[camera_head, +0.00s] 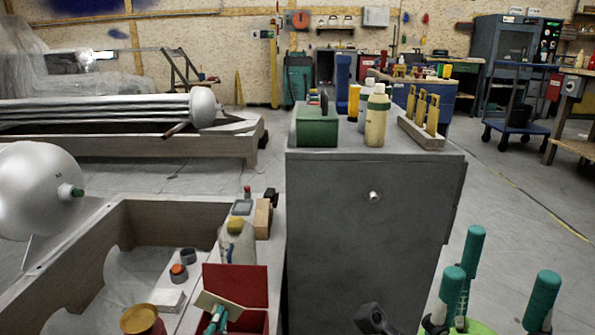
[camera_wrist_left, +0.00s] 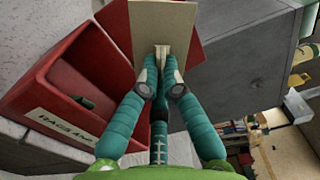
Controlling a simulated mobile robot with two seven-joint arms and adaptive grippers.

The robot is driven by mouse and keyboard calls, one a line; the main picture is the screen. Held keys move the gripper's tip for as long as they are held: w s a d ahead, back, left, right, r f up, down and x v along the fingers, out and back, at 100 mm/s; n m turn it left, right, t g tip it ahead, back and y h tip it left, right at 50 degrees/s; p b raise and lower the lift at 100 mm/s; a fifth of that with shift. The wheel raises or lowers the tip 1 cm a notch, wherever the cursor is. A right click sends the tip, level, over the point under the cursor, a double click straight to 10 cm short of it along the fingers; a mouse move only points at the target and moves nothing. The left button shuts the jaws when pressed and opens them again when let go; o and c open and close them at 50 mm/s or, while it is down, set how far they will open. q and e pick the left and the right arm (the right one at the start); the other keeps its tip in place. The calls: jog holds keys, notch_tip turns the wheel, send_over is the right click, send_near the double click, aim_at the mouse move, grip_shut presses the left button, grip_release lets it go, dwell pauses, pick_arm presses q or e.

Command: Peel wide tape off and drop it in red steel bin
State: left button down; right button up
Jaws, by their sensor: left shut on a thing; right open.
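My left gripper (camera_head: 217,316) is shut on a flat tan piece, which looks like the wide tape (camera_head: 219,305). In the left wrist view the teal fingertips (camera_wrist_left: 160,88) pinch the tape (camera_wrist_left: 158,28) near its lower edge. The red steel bin (camera_head: 236,284) is open-topped; in the head view the tape overlaps its front part. In the left wrist view the bin (camera_wrist_left: 60,97) lies left of the fingers, with a white label and a small dark green thing inside. How high the tape is above the bin I cannot tell. My right gripper (camera_head: 493,272) is open and empty at lower right.
A grey cabinet (camera_head: 370,215) stands right of the bin, with a green box (camera_head: 318,127) and bottles on top. A cream bottle (camera_head: 236,243) is behind the bin. A wooden-walled crate (camera_head: 70,250) lies left. Clear floor is right of the cabinet.

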pick_arm(q)
jog(key=shift+f, duration=0.2)
jog(key=c, duration=1.3)
grip_release()
jog(key=shift+c, duration=0.2)
jog(key=shift+s, duration=0.1)
jog(key=s, duration=1.2)
jog(key=shift+a, duration=0.2)
